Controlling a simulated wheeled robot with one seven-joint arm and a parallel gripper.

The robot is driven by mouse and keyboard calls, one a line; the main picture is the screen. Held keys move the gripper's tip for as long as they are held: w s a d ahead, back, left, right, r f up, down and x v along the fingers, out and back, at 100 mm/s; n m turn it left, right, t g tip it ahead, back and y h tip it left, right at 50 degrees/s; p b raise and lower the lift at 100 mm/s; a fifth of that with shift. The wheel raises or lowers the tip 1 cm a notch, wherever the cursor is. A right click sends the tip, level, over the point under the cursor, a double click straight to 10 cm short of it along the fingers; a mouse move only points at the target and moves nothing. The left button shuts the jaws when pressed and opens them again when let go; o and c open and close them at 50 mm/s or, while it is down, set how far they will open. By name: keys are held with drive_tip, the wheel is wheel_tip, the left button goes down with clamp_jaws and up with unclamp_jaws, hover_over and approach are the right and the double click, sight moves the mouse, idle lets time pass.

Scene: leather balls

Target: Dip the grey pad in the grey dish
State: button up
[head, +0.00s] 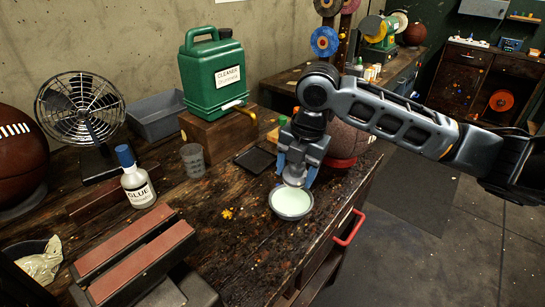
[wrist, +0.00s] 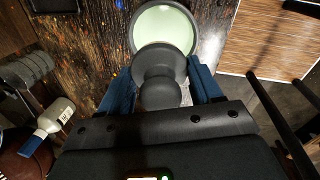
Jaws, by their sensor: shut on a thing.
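The grey dish (head: 291,203) stands on the dark wooden workbench near its right edge and holds pale green liquid. It also shows at the top of the wrist view (wrist: 165,28). My gripper (head: 296,176) points down just behind the dish, with its blue fingers shut on the grey pad. The pad's round knob (wrist: 160,92) sits between the fingers in the wrist view. The pad overlaps the near rim of the dish in that view. I cannot tell whether its underside touches the liquid.
A glue bottle (head: 136,180), a grey cup (head: 193,160) and a black tray (head: 255,160) stand to the left. A green cleaner jug (head: 213,78) sits on a wooden block behind. A leather ball (head: 347,137) is behind my gripper. Sanding blocks (head: 135,255) lie at the front left.

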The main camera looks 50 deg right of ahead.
drive_tip(key=shift+w+f, duration=0.1)
drive_tip(key=shift+w, duration=0.25)
drive_tip(key=shift+f+b, duration=2.8)
drive_tip(key=shift+f, duration=0.9)
drive_tip(key=shift+r, duration=0.1)
drive_tip(key=shift+r+p, duration=1.7)
drive_tip(key=shift+r, duration=0.6)
drive_tip(key=shift+r+p, duration=1.3)
drive_tip(key=shift+r, duration=0.7)
